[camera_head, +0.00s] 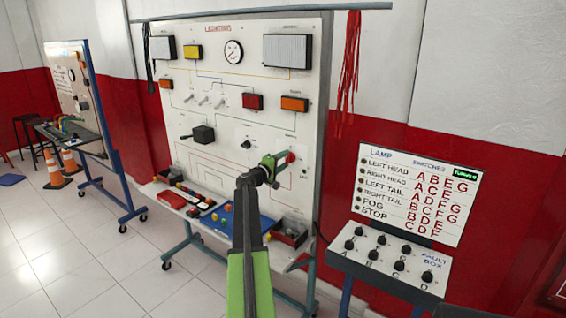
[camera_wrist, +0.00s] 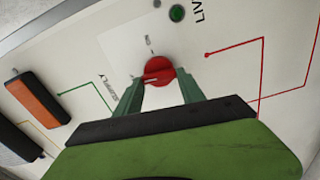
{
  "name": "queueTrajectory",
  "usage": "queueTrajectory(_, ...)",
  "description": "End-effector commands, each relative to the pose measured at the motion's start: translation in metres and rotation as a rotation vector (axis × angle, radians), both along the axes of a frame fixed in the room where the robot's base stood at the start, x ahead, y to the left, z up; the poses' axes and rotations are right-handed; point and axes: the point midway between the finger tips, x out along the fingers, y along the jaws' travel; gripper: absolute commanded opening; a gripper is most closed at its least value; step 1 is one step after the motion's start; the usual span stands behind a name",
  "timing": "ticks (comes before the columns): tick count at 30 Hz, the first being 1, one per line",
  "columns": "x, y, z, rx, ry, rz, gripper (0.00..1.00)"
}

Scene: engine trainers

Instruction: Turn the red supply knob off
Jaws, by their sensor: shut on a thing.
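The red supply knob (camera_wrist: 158,72) is round with a raised grip bar and sits on the white board, between my gripper's fingertips in the wrist view. In the head view the knob (camera_head: 290,157) shows at the tip of my gripper (camera_head: 278,163), on the right part of the lightings board (camera_head: 225,120). My gripper (camera_wrist: 160,90) has one green finger on each side of the knob and is shut on it. A label by the knob reads in part "PLY", and a small mark stands above it. A green round lamp (camera_wrist: 177,13) is just beyond the knob.
An orange lamp block (camera_wrist: 35,97) is on the board at left in the wrist view. A fault box (camera_head: 388,262) with several black knobs stands at right. A blue tray (camera_head: 232,222) lies on the shelf below. Open tiled floor lies at left.

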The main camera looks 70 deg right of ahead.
Motion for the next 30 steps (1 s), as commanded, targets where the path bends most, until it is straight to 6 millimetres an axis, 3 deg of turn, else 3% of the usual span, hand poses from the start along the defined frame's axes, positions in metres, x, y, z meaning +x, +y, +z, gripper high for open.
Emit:
queueTrajectory(9, 0.0013, -0.0015, 0.001, 0.024, 0.104, 0.005, 0.06)
queueTrajectory(24, 0.0006, -0.0018, 0.0011, 0.028, 0.123, 0.004, 0.06)
queueTrajectory(25, 0.0006, -0.0018, 0.0011, 0.028, 0.123, 0.004, 0.48)
queueTrajectory(30, 0.0, -0.0014, 0.0006, 0.029, 0.121, 0.002, 0.68)
